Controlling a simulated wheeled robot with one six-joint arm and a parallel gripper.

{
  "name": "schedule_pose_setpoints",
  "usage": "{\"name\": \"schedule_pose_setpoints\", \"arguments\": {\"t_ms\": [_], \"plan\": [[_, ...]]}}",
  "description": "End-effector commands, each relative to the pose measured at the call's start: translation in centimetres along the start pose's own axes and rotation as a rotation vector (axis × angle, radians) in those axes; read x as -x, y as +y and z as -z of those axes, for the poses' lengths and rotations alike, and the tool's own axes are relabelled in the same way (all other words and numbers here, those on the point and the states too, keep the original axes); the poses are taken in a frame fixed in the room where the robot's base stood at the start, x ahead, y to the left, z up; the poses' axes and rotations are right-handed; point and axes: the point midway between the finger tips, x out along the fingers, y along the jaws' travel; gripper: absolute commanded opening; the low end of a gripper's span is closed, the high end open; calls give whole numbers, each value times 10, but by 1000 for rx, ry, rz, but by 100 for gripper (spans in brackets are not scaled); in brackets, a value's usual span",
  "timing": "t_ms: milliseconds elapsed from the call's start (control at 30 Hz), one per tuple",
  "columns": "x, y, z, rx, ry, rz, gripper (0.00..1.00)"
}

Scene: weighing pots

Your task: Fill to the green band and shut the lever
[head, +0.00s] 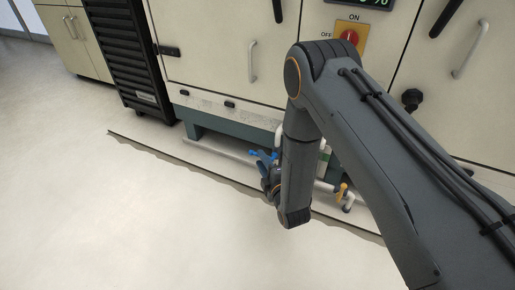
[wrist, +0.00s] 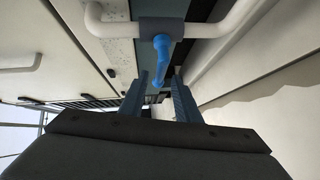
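A blue lever (wrist: 161,58) hangs from a dark valve body (wrist: 161,28) on a white pipe in the wrist view. Bright blue also shows beside my gripper in the head view (head: 262,155). My gripper (wrist: 161,82) is open, its two fingers apart on either side of the lever's lower end in the picture. Gaps show on both sides, and I cannot tell how deep the lever lies between them. In the head view my gripper (head: 268,172) is low by the machine's base, partly behind my arm. I cannot make out a green band; the display (head: 365,3) is cut off.
A yellow lever (head: 342,191) stands on pipework to the right of my arm. A red rotary switch (head: 350,36) is on the cream cabinet front. A black louvred unit (head: 122,50) stands at left. The pale floor (head: 110,215) at front left is clear.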

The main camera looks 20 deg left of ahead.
Motion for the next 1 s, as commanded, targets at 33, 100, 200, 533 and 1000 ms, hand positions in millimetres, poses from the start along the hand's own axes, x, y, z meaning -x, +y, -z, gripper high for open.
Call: {"name": "schedule_pose_setpoints", "arguments": {"t_ms": [33,100,200,533,1000], "plan": [[-2,0,1,1,1,-1,30],[-7,-1,0,1,2,-2,30],[-21,-1,0,1,2,-3,30],[-67,-2,0,0,1,-1,30],[-77,0,0,0,0,0,23]]}}
